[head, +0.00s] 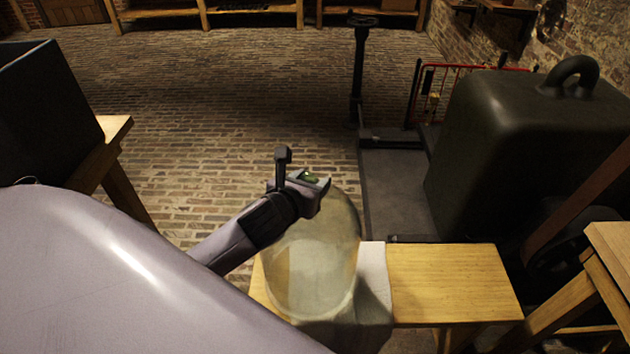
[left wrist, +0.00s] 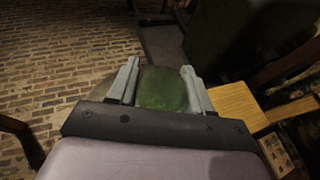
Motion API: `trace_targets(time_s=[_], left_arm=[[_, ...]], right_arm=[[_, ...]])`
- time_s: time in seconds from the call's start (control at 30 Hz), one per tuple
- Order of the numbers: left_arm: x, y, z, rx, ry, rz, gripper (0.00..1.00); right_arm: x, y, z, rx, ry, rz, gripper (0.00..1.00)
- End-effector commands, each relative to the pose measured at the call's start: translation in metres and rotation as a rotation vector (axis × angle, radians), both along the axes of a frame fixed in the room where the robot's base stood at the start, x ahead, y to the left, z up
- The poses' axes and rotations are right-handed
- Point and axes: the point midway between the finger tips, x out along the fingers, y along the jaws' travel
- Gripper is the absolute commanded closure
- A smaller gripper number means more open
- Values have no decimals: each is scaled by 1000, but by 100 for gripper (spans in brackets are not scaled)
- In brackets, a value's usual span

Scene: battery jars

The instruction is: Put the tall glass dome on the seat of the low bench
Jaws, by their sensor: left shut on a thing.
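The tall glass dome (head: 318,262) is clear and faintly greenish. In the head view it appears upright or slightly tilted, over the left part of the low bench (head: 450,282). My left gripper (head: 312,182) is shut at the dome's top. In the left wrist view a rounded green piece (left wrist: 162,90) sits between the two fingers (left wrist: 160,85), seemingly the dome's top. I cannot tell whether the dome's lower rim touches the bench. My right gripper is not in view.
A pale cloth (head: 374,290) lies across the bench seat beside and behind the dome. The seat to its right is bare. A large dark weight (head: 520,140) stands beyond, near a platform scale (head: 395,190). A wooden table (head: 612,255) is at the right, a dark box (head: 45,115) at the left.

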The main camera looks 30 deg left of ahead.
Motion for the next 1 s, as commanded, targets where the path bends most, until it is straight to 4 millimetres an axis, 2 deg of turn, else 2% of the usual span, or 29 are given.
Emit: trace_targets(time_s=[0.03, 0.17, 0.53, 1.0], left_arm=[[2, 2, 1, 2, -24, -4, 100], [2, 5, -3, 2, -23, -4, 100], [1, 5, -4, 3, -21, -4, 100], [0, 5, -20, 1, -8, -3, 100]], right_arm=[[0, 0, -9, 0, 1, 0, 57], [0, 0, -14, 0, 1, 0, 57], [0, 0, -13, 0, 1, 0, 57], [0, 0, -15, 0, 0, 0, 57]])
